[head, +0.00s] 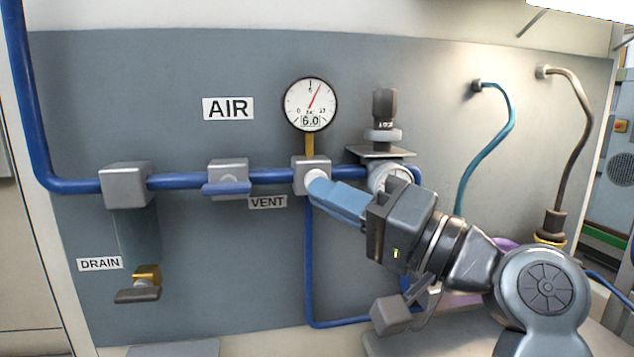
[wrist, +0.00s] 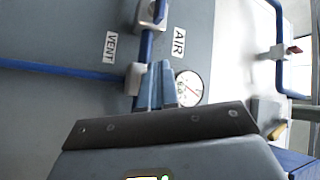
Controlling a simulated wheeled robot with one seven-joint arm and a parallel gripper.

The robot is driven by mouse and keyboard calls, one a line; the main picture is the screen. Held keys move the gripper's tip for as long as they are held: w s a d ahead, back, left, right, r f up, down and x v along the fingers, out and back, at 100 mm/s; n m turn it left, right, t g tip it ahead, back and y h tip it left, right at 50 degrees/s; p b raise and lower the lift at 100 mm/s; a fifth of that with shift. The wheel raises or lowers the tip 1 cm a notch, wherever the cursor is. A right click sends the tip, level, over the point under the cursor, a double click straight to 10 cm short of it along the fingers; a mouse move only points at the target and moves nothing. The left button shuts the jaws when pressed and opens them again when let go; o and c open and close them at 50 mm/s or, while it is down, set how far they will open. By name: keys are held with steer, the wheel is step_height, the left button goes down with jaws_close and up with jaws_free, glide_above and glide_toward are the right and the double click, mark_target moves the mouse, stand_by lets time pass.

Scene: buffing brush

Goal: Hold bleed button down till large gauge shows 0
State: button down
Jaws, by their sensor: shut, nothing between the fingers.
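The large gauge (head: 310,104) stands on a brass stem above the pipe. Its red needle points up and slightly right, and its readout shows 6.0. The wrist view shows its dial tilted (wrist: 189,88). Below it is a grey block (head: 304,163) on the blue pipe. A pale round part (head: 315,177), seemingly the bleed button, is on the block's front. My gripper (head: 327,190) is shut and empty, its blue fingertips at this part. I cannot tell whether they press it. In the wrist view the fingers (wrist: 158,86) reach the block (wrist: 136,77), and the button is hidden.
A black-knobbed regulator (head: 384,112) with a small gauge (head: 388,177) is just right, partly behind my gripper. The VENT valve (head: 228,178) and the brass DRAIN valve (head: 146,278) are left. Teal (head: 489,150) and brown (head: 582,120) hoses hang at right.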

steer(key=shift+w, duration=0.1)
stand_by(0.7)
steer(key=shift+w+a, duration=0.1)
steer(key=shift+w, duration=0.25)
steer(key=shift+w+a, duration=0.15)
steer(key=shift+w, duration=0.3)
stand_by(0.8)
steer(key=shift+s, duration=0.1)
stand_by(3.6)
steer(key=shift+s+d, duration=0.25)
steer(key=shift+s, duration=0.55)
steer(key=shift+s+d+p, duration=0.1)
steer(key=shift+s+d, duration=0.15)
steer(key=shift+s, duration=0.55)
steer(key=shift+s+d+p, duration=0.1)
steer(key=shift+s+d, duration=0.1)
steer(key=shift+s, duration=0.6)
steer(key=shift+s+d+p, duration=0.1)
steer(key=shift+s+d, duration=0.15)
steer(key=shift+s, duration=0.55)
